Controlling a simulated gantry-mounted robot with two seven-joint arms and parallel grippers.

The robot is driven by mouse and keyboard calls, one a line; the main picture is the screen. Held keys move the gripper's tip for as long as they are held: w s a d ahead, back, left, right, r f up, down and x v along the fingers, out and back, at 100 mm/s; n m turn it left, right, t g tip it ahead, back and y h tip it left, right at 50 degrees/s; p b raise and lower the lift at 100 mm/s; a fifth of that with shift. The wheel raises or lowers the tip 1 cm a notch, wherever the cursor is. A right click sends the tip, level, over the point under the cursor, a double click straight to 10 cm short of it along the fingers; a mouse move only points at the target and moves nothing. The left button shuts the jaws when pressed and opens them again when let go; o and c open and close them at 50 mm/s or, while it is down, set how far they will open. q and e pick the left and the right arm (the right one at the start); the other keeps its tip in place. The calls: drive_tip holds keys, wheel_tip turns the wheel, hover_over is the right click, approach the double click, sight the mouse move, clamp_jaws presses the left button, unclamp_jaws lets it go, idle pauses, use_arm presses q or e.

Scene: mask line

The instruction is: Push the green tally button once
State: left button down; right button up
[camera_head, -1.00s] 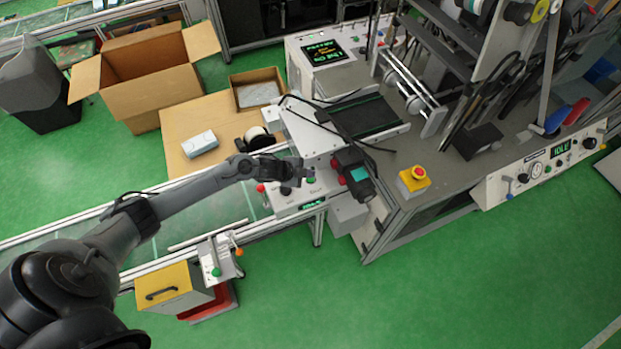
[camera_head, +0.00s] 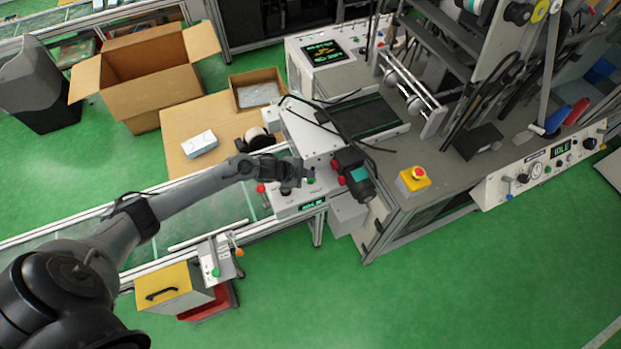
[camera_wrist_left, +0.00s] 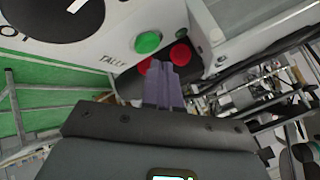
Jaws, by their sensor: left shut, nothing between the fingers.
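The green tally button (camera_wrist_left: 148,42) sits on a white panel in the left wrist view, beside the printed word TALLY. In the head view the green button (camera_head: 310,180) shows as a small spot on the small control box. My left gripper (camera_wrist_left: 163,70) is shut and empty, its purple fingertips just below and to the right of the button in the wrist view. I see a small gap in the picture between tips and button; contact cannot be told. In the head view the left gripper (camera_head: 308,173) is over the box. My right gripper is not in view.
Red buttons (camera_wrist_left: 180,54) lie close beside the green one. A large black knob (camera_wrist_left: 62,15) is on the same panel. A dark device with a teal face (camera_head: 354,174) stands right of the gripper. A yellow box with a red button (camera_head: 414,178) is farther right.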

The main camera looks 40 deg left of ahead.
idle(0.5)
use_arm(q)
drive_tip(key=shift+f, duration=0.1)
drive_tip(key=shift+f, duration=0.35)
idle(0.4)
drive_tip(key=shift+f+b, duration=0.4)
drive_tip(key=shift+b, duration=0.1)
drive_tip(key=shift+r, duration=0.1)
idle(0.5)
drive_tip(key=shift+r+p, duration=0.75)
drive_tip(key=shift+p, duration=0.15)
